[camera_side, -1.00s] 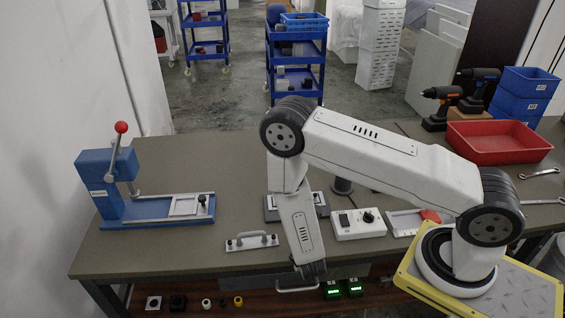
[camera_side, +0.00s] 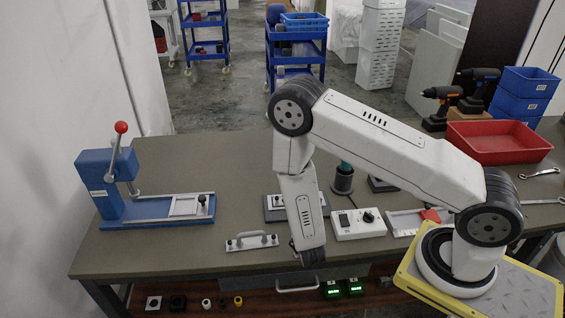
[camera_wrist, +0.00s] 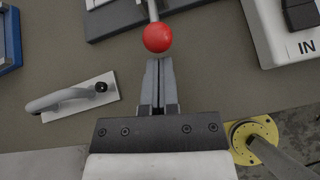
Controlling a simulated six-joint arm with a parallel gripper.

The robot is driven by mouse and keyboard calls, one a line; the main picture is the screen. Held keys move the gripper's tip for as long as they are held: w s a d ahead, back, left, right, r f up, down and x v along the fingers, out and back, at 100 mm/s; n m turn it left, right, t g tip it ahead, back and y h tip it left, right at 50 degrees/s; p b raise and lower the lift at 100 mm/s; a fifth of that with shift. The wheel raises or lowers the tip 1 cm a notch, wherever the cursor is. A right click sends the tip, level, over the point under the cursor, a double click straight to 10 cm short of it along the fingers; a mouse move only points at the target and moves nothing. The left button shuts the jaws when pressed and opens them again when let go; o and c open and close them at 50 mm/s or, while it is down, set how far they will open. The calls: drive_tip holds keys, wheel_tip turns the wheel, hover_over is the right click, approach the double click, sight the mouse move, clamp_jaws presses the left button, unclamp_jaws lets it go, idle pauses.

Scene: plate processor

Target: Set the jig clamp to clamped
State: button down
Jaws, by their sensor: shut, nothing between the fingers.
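The jig has a dark base (camera_wrist: 105,22) with a pale plate, at the top of the wrist view. In the side view its base (camera_side: 272,214) is partly hidden behind my arm. A metal lever with a red ball knob (camera_wrist: 157,37) reaches from the jig toward me in the wrist view. My gripper (camera_wrist: 158,64) is shut and empty, its fingertips just short of the red knob; I cannot tell whether they touch. In the side view my gripper (camera_side: 313,260) points down by the table's front edge, and the jig's knob is hidden there.
A plate with a grey handle (camera_wrist: 70,98) lies left of my gripper. A white switch box (camera_side: 358,224) stands right. A blue press (camera_side: 112,185) with its own red-knobbed lever stands far left. A yellow round flange (camera_wrist: 252,140) is low right. The back left table is clear.

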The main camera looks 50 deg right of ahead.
drive_tip(key=shift+d+r+g+y, duration=0.1)
drive_tip(key=shift+r+g+y, duration=0.25)
drive_tip(key=shift+g+y, duration=0.15)
drive_tip(key=shift+w+r, duration=0.15)
drive_tip(key=shift+r, duration=0.3)
drive_tip(key=shift+w+d+r, duration=0.1)
drive_tip(key=shift+d+r, duration=0.05)
drive_tip(key=shift+r, duration=0.15)
drive_tip(key=shift+w+d+r+g+y, duration=0.3)
drive_tip(key=shift+r+g+y, duration=0.25)
drive_tip(key=shift+r, duration=0.1)
drive_tip(key=shift+w+d+r+g+y, duration=0.3)
drive_tip(key=shift+r+g+y, duration=0.25)
drive_tip(key=shift+r, duration=0.05)
drive_tip(key=shift+w+d+r, duration=0.7)
drive_tip(key=shift+r, duration=0.2)
drive_tip(key=shift+w+d+r, duration=0.6)
drive_tip(key=shift+w+d, duration=0.25)
drive_tip(key=shift+r, duration=0.2)
wheel_tip(320, 180, up, 10)
drive_tip(key=shift+a+f, duration=0.25)
drive_tip(key=shift+a, duration=0.1)
